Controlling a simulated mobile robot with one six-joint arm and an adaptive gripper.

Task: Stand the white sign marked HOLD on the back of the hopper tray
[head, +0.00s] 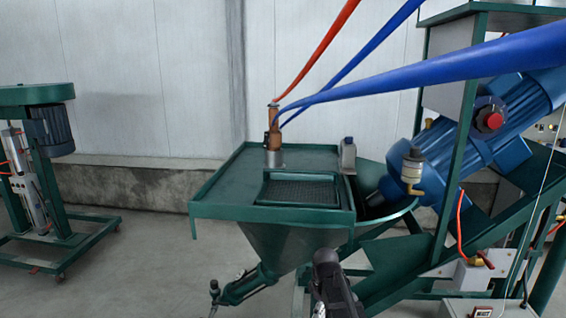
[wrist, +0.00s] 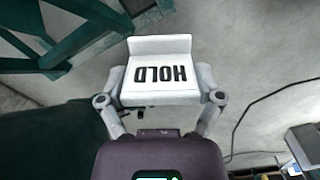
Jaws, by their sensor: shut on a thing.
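The white sign (wrist: 160,47) marked HOLD is in the wrist view, with its lettering upside down there. It has a flat face and a bent flange along its far edge. My gripper (wrist: 164,92) is shut on the sign, one grey finger at each side edge. The sign is held in the air over the floor. The green hopper tray (head: 222,182) is in the middle of the head view, a flat top with a raised rim above a funnel. I cannot make out the sign in the head view.
A copper-coloured fitting (head: 273,135) with red and blue hoses and a small grey box (head: 347,154) stand at the tray's back. A mesh grate (head: 299,191) lies in the tray. A blue motor (head: 475,135) and green frame stand right. The tray's left part is bare.

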